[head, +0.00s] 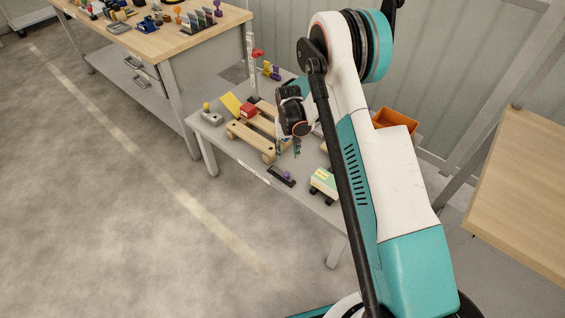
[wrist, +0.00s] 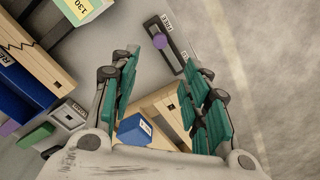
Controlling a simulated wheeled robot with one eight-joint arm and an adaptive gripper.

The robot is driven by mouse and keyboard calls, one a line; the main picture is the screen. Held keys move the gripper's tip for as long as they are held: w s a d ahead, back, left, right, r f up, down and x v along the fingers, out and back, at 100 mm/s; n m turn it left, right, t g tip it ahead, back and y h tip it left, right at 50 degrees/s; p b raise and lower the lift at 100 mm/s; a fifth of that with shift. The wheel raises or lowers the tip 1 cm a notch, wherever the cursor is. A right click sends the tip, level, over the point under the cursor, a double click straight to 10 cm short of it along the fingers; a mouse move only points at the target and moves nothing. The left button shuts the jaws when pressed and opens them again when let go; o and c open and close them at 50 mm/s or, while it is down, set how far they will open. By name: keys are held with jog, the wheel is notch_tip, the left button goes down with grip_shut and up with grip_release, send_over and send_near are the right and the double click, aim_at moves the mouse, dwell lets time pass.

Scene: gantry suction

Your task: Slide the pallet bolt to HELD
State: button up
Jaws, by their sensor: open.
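The pallet bolt is a dark track (head: 281,177) with a purple knob (head: 287,175), lying on the grey bench near its front edge. In the wrist view the track (wrist: 177,54) carries a FREE label near its upper end and a partly hidden label near its lower end. There the knob (wrist: 159,41) sits nearer the FREE end. My gripper (head: 288,151) is open and empty above the bench, beside the wooden pallet (head: 264,149). In the wrist view the knob appears beyond the spread fingertips (wrist: 164,68), apart from them.
A green-and-white box with a yellow label (head: 324,182) stands right of the bolt. An orange bin (head: 396,121) is behind my arm. Another workbench (head: 178,40) stands at upper left.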

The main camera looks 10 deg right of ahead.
aim_at(287, 173)
notch_tip(287, 173, down, 14)
jog(key=b, duration=0.5)
jog(key=shift+w+f, duration=0.15)
jog(key=shift+f, duration=0.05)
grip_shut()
